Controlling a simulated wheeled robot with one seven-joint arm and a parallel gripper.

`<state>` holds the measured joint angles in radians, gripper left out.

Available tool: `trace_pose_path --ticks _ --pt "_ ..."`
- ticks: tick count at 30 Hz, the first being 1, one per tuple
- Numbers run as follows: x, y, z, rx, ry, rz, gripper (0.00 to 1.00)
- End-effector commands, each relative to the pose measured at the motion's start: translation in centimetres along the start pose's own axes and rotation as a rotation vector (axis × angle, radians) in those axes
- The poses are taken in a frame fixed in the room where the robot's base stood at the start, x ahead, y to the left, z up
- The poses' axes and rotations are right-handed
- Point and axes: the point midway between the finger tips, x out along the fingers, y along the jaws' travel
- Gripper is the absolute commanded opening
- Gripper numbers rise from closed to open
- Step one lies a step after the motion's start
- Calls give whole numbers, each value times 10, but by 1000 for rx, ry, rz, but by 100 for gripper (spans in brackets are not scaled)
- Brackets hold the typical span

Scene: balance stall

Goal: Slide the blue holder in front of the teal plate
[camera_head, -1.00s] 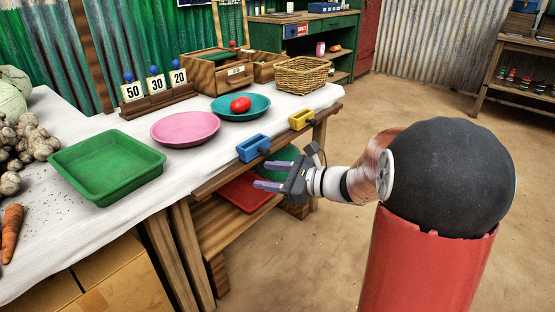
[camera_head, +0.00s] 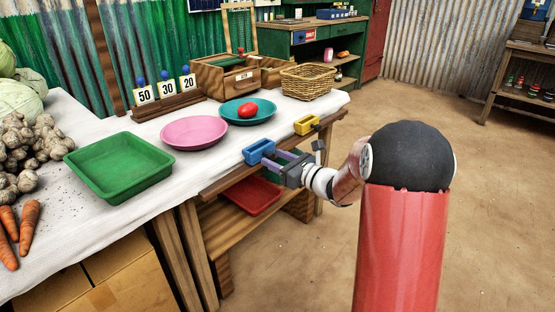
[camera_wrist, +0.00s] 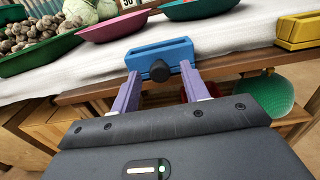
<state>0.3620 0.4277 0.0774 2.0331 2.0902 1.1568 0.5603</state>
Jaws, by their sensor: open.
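The blue holder (camera_head: 259,151) sits at the front edge of the table, in front of the gap between the pink plate (camera_head: 194,132) and the teal plate (camera_head: 248,111). In the wrist view the blue holder (camera_wrist: 160,58) shows a dark round knob (camera_wrist: 160,71) on its front. My gripper (camera_head: 279,160) is open at the holder's front. In the wrist view its two purple fingers (camera_wrist: 159,84) stand on either side of the knob; I cannot tell whether they touch the holder. The teal plate bears a red tomato-like object (camera_head: 247,110).
A yellow holder (camera_head: 306,125) sits to the right along the table edge. A green tray (camera_head: 120,166) lies to the left. Number cards (camera_head: 166,90), a wooden box (camera_head: 228,77) and a wicker basket (camera_head: 308,82) stand behind. A red tray (camera_head: 252,196) lies on the shelf below.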

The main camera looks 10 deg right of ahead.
Motion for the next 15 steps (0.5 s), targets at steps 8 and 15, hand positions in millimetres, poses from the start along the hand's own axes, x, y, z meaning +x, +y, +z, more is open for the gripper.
trace_pose_path --ticks 8,15 --pt "0 0 0 0 0 0 34" --pt "0 0 0 -1 0 1 2"
